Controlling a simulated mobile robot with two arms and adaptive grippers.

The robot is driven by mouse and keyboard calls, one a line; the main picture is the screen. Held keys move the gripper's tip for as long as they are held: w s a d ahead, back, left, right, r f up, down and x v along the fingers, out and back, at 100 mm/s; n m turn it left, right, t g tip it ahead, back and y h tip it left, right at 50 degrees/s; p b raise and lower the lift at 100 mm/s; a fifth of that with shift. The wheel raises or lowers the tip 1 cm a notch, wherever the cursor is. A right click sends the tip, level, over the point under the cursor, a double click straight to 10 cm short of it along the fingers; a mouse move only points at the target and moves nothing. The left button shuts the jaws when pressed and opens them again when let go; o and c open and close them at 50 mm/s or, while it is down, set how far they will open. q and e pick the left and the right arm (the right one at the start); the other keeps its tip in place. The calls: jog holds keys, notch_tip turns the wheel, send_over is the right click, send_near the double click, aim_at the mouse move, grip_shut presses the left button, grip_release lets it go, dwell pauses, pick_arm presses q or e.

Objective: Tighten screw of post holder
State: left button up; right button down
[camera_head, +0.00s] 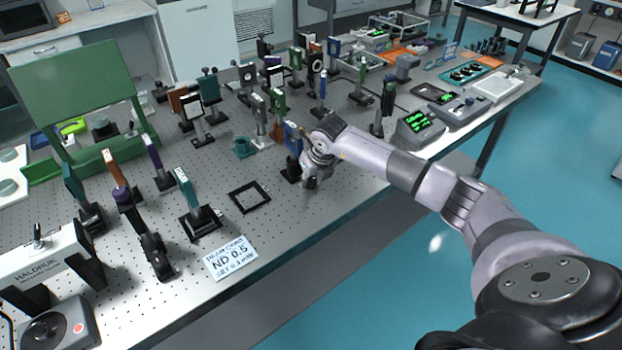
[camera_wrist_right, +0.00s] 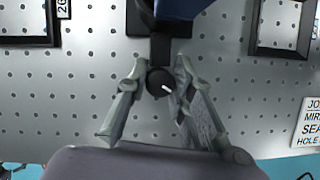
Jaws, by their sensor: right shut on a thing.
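The post holder (camera_head: 291,170) is black and stands near the front edge of the optical table, carrying a blue-framed optic (camera_head: 293,138). In the wrist view, its dark body (camera_wrist_right: 159,47) points toward me, below the blue part at the top. The screw is a round black knob (camera_wrist_right: 158,83) with a white mark, at the near end of the holder. My right gripper (camera_head: 312,183) is beside the holder at its front. In the wrist view its fingers (camera_wrist_right: 160,74) are on both sides of the knob, shut on it. My left gripper is not in view.
A flat black square frame (camera_head: 249,196) lies left of the holder. Several posts with optics stand behind. A teal cup-like part (camera_head: 243,148) is close by. The perforated table (camera_head: 330,215) is bare in front.

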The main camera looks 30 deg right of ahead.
jog(key=shift+f+n+b, duration=0.1)
jog(key=shift+n+b, duration=0.2)
jog(key=shift+b, duration=0.2)
jog(key=shift+n+y+b, duration=0.3)
jog(key=shift+n, duration=0.1)
jog(key=c, duration=1.4)
grip_release()
jog(key=shift+r, duration=0.25)
jog(key=v, duration=1.1)
jog(key=shift+s+r, duration=0.25)
jog(key=shift+r, duration=0.1)
